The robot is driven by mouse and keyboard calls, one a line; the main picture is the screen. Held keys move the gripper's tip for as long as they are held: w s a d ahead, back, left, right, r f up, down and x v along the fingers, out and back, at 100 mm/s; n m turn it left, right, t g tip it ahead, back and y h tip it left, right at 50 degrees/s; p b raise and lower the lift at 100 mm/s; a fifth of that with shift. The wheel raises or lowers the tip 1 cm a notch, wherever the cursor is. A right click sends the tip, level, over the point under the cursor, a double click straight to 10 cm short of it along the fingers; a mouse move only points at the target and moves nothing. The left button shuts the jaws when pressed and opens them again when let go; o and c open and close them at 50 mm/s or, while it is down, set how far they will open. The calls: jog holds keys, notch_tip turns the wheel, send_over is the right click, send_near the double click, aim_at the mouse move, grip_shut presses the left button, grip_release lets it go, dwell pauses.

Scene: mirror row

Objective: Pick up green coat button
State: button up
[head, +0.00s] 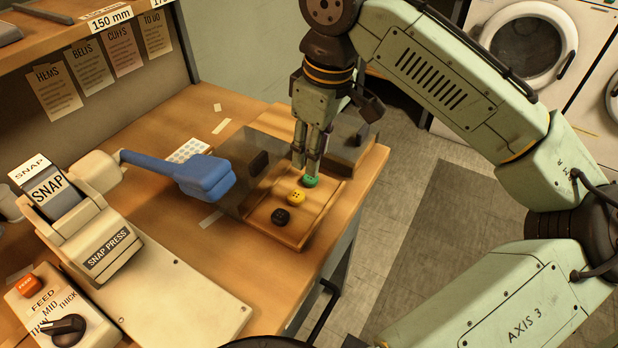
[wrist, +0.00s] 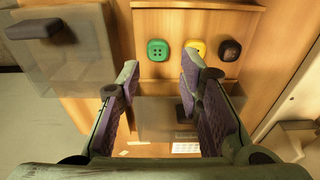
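The green coat button (head: 310,181) lies flat in a shallow wooden tray (head: 293,240), at the far end of a row with a yellow button (head: 296,197) and a black button (head: 281,217). In the wrist view the green button (wrist: 157,50) shows four holes and lies just past the fingertips, between their lines. My gripper (head: 306,170) points down over the green button's end of the row, its tips close above the button. In the wrist view my gripper (wrist: 160,69) is open, with nothing between its fingers. Contact with the button cannot be told.
Smoky clear panels with dark knobs stand beside the tray, one on its left (head: 238,185) and one behind my gripper (head: 343,135). A snap press (head: 100,250) with a blue handle (head: 195,175) stands on the left. The bench edge is close right of the tray.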

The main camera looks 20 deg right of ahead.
aim_at(310, 177)
jog(key=f, duration=0.5)
jog(key=shift+w+f+p, duration=0.35)
jog(key=shift+a, duration=0.1)
jog(key=c, duration=0.5)
jog(key=shift+c, duration=0.2)
jog(key=shift+r, duration=0.5)
jog(key=shift+s+r+b, duration=0.25)
jog(key=shift+s+r, duration=0.05)
jog(key=shift+r, duration=0.35)
jog(key=shift+s+r+b, duration=0.2)
jog(key=shift+s+r, duration=0.05)
jog(key=shift+r, duration=0.35)
jog(key=s+r+b, duration=0.1)
jog(key=s, duration=1.4)
jog(key=shift+d+r+b, duration=0.2)
jog(key=shift+r+b, duration=0.05)
jog(key=shift+b, duration=0.15)
